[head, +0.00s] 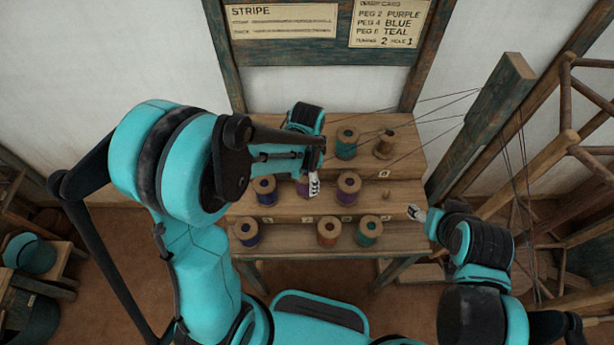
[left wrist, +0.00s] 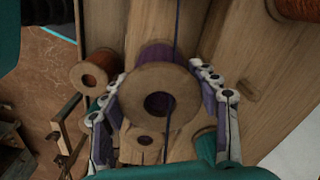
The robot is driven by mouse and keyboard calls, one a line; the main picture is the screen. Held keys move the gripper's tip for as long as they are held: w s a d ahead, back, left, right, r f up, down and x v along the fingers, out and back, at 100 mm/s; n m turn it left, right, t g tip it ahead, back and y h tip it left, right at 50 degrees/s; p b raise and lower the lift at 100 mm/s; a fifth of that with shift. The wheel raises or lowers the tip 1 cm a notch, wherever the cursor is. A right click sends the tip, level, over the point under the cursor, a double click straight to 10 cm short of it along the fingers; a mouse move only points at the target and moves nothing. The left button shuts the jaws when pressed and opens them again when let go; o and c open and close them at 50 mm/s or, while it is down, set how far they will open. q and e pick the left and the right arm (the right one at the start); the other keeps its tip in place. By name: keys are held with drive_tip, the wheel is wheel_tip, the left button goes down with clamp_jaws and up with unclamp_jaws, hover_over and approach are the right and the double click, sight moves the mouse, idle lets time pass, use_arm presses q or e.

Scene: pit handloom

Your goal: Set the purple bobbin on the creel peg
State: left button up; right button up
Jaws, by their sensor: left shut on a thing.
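My left gripper (head: 314,184) is over the middle step of the creel (head: 290,207). In the left wrist view its fingers are shut on either side of a bobbin with a round wooden flange and purple thread (left wrist: 156,54). In the head view this purple bobbin (head: 302,188) is partly hidden by the gripper, and I cannot tell whether it touches the step. Another purple bobbin (head: 347,189) stands just to its right. A bare peg (head: 387,195) stands further right on the same step. My right gripper (head: 417,212) is right of the creel, its opening unclear.
A dark blue-purple bobbin (head: 264,190) stands left on the middle step. Blue (head: 247,232), orange-red (head: 328,232) and teal (head: 368,230) bobbins line the front step. Thin threads cross above the creel's right side.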

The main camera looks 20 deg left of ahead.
use_arm(q)
drive_tip(key=shift+f+b, duration=2)
drive_tip(key=shift+f, duration=0.5)
drive_tip(key=o, duration=1.6)
drive_tip(key=shift+o, duration=0.2)
drive_tip(key=shift+r+p, duration=2.65)
drive_tip(key=shift+r, duration=0.9)
